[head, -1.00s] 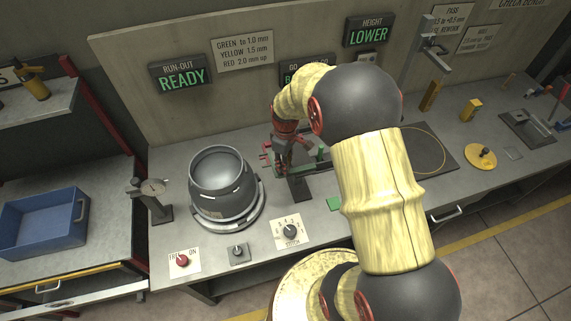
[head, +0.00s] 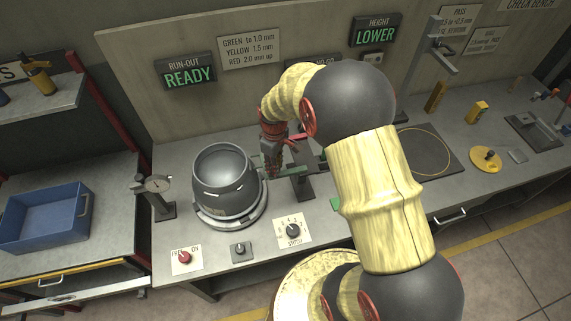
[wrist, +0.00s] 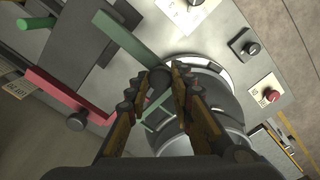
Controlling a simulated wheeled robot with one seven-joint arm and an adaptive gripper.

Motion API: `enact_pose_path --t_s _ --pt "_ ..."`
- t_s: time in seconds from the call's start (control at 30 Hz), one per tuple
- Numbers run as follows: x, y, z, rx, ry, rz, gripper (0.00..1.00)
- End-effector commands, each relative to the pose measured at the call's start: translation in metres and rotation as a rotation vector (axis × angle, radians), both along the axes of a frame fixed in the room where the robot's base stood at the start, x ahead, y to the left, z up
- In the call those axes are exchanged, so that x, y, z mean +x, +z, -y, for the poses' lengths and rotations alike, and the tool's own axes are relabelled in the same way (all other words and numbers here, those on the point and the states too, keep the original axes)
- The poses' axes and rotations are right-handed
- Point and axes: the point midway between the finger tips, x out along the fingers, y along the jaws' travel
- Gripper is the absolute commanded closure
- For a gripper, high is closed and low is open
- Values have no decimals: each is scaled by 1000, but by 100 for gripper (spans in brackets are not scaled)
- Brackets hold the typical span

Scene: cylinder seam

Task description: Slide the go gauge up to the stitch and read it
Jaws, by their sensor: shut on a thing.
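The grey cylinder (head: 226,165) stands in a round ring on the bench, with light stitch marks on its side. It also shows in the wrist view (wrist: 212,92), partly behind my fingers. The go gauge is a green bar (wrist: 125,38) that ends at a dark round knob between my fingertips. My gripper (wrist: 160,84) is shut on this knob. In the head view my gripper (head: 274,168) is just right of the cylinder. I cannot tell whether the gauge tip touches the cylinder or meets a stitch. A red bar (wrist: 62,95) with its own dark knob (wrist: 77,121) lies beside it.
A dial indicator (head: 157,184) stands left of the cylinder. The stitch dial (head: 292,230) and a red FREE/ON knob (head: 184,257) sit in front. The signs read RUN-OUT READY (head: 186,72) and HEIGHT LOWER (head: 376,32). My arm hides most of the go/no-go sign.

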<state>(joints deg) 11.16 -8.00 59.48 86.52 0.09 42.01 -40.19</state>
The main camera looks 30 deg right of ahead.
Motion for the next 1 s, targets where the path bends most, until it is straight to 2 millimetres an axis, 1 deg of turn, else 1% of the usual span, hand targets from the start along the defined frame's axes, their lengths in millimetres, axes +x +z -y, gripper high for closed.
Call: enact_pose_path --t_s 0.1,0.3,0.33,0.67,1.0 --pt "1 0 -3 -1 0 0 100" --pt "1 0 -3 -1 -1 0 100" --pt "1 0 -3 -1 -1 0 77" --pt "1 0 -3 -1 0 0 58" --pt "1 3 -3 -2 0 1 58"
